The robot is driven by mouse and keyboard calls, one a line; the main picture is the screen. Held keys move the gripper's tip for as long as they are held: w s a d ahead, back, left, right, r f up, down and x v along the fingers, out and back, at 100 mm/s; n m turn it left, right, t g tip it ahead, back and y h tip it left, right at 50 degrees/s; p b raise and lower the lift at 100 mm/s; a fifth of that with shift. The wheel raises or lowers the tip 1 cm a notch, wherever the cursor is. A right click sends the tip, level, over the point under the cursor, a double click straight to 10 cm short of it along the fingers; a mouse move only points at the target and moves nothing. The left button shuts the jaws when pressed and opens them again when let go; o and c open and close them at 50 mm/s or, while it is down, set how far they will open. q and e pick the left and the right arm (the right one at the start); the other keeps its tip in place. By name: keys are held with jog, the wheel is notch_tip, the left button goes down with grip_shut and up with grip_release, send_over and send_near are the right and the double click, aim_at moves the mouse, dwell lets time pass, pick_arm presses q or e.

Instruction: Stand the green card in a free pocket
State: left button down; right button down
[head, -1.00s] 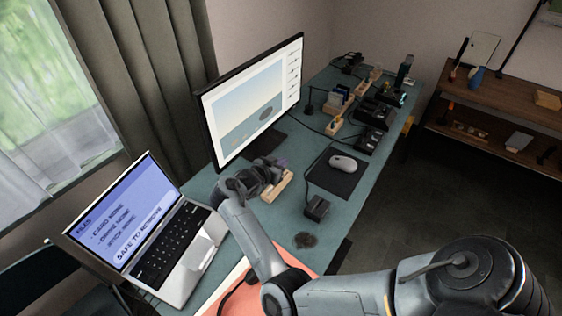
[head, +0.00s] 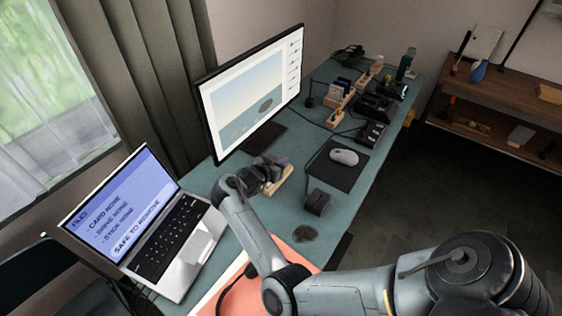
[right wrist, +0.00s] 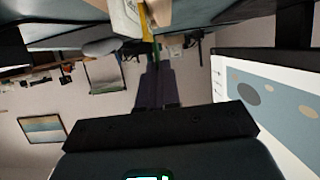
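My right gripper (head: 276,163) is over a small wooden card holder (head: 279,182) in front of the monitor. In the right wrist view, the two dark fingers (right wrist: 155,75) are close together. A thin green edge (right wrist: 157,48), which looks like the green card seen edge-on, shows between their tips. A yellow strip (right wrist: 147,22) and a pale block lie just beyond, at the top of that view. The pockets are too small and hidden to tell which are free, or whether the card touches the holder. My left gripper is not in view.
The monitor (head: 255,90) stands close behind the gripper. An open laptop (head: 150,225) is on the left. A black box (head: 317,202), a mouse (head: 344,157) on a dark mat and several wooden racks and devices are to the right. Cables cross the table.

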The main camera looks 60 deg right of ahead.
dwell(0.3)
dwell(0.5)
jog(key=shift+p, duration=0.35)
dwell(0.4)
dwell(0.4)
dwell(0.4)
jog(key=shift+f+b, duration=0.3)
jog(key=shift+f, duration=0.65)
jog(key=shift+f+b, duration=0.35)
jog(key=shift+f, duration=0.25)
